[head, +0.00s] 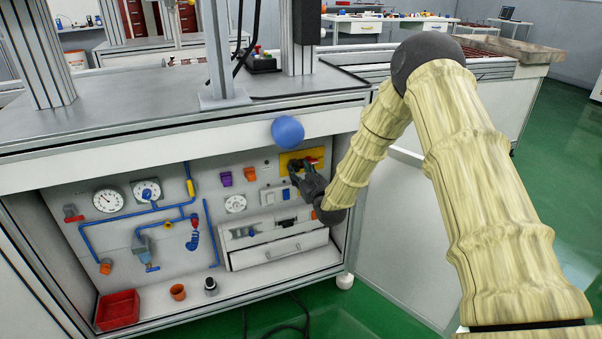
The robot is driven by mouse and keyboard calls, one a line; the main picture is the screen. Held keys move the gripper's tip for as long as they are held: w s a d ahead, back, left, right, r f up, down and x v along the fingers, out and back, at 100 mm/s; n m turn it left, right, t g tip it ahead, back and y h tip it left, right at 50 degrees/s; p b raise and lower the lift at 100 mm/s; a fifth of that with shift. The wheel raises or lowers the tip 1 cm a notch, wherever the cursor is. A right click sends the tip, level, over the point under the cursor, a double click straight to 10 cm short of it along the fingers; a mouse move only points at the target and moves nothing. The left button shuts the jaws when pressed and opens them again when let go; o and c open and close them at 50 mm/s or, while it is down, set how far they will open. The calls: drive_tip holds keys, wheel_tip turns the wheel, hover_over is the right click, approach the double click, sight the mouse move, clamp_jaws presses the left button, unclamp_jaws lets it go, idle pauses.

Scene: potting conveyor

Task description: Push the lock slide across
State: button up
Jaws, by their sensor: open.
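A yellow plate (287,158) with a red part (313,161) is mounted on the upright panel under the bench, at its upper right. This looks like the lock slide's place, but the slide itself is too small and too covered to make out. My gripper (294,166) is in front of the plate's lower part, with its dark fingers pointing at it. The fingers are open with nothing seen between them. They hide part of the plate, and I cannot tell whether they touch it.
Below are a drawer unit (278,252), a red bin (118,309) and an orange pot (178,292). A blue ball (287,131) shows before the bench edge. An open door (405,265) stands right.

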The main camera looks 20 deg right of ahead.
drive_tip(key=s, duration=1.2)
drive_tip(key=shift+d, duration=0.45)
drive_tip(key=s+a+f+m+g, duration=0.1)
drive_tip(key=s+a+f+g, duration=0.3)
drive_tip(key=s+f, duration=0.7)
drive_tip(key=s+a+f+g, duration=0.3)
drive_tip(key=s+f+g, duration=0.2)
drive_tip(key=s+f, duration=0.7)
drive_tip(key=s+a+f+m+g, duration=0.1)
drive_tip(key=s+f+g, duration=0.25)
drive_tip(key=s, duration=0.65)
drive_tip(key=s+f+g+h, duration=0.1)
drive_tip(key=s+f+g, duration=0.25)
drive_tip(key=s, duration=0.55)
drive_tip(key=s+a+f+m+g, duration=0.15)
drive_tip(key=s+f, duration=0.25)
drive_tip(key=s, duration=0.6)
wheel_tip(320, 180, up, 34)
drive_tip(key=w+p, duration=0.1)
drive_tip(key=p, duration=3.2)
drive_tip(key=shift+d+f, duration=0.2)
drive_tip(key=shift+d, duration=0.1)
drive_tip(key=shift+n+g, duration=0.25)
